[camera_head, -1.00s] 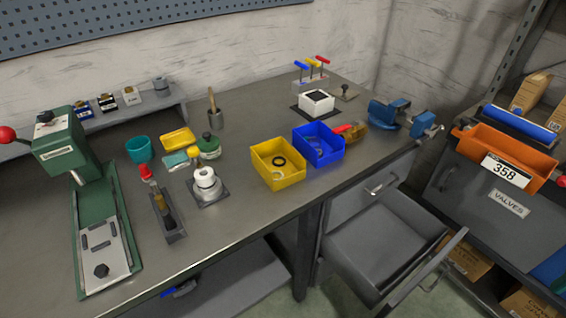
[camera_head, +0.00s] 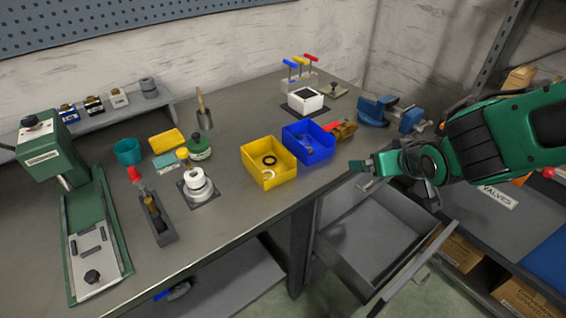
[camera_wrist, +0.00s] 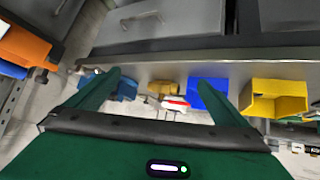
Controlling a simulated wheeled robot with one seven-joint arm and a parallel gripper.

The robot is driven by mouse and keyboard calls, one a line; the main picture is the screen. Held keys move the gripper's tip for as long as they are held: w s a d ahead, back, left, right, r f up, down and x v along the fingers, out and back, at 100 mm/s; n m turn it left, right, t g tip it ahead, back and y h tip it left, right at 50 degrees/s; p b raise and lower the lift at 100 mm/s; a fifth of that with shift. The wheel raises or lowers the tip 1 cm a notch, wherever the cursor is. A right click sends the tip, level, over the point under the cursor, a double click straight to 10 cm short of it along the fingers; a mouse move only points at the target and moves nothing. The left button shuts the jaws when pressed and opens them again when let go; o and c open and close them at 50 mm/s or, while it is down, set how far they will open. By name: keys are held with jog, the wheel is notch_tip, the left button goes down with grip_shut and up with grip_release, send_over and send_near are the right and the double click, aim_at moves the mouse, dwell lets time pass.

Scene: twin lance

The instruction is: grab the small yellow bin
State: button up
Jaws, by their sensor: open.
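The small yellow bin (camera_head: 262,172) stands upright on the workbench near its front edge, with a dark ring and a pale ring inside. It also shows at the right of the wrist view (camera_wrist: 278,104). A blue bin (camera_head: 312,149) stands right beside it, on its right. My gripper (camera_head: 362,167) is over the open drawer area at the bench's front edge, to the right of both bins and apart from them. In the wrist view its two green fingers are spread with nothing between them.
An open drawer (camera_head: 375,235) sticks out below the bench. A blue vise (camera_head: 380,110) and a white box (camera_head: 305,100) stand behind the blue bin. A white-topped fixture (camera_head: 197,184) stands left of the yellow bin. The bench is bare just in front of that fixture.

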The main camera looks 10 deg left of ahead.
jog(key=s+a+n+y, duration=0.1)
jog(key=a, duration=0.3)
jog(key=a+n+y, duration=0.1)
jog(key=a, duration=0.3)
jog(key=s+a+y, duration=0.1)
jog(key=a, duration=0.4)
jog(key=shift+s+n+t+y, duration=0.3)
jog(key=shift+n+y, duration=0.1)
jog(key=s+a+y, duration=0.1)
jog(key=a, duration=0.2)
jog(key=s+a+n+y, duration=0.1)
jog(key=s+a, duration=0.1)
jog(key=a, duration=0.1)
jog(key=s+a+r+y, duration=0.1)
jog(key=a, duration=0.1)
jog(key=shift+s+a+n, duration=0.25)
jog(key=shift+a+n, duration=0.05)
jog(key=shift+a, duration=0.45)
send_over(268, 167)
jog(key=shift+f, duration=1.95)
jog(key=shift+c, duration=0.6)
jog(key=shift+s, duration=0.1)
jog(key=c, duration=1.1)
jog(key=shift+o, duration=0.2)
jog(key=shift+r, duration=0.2)
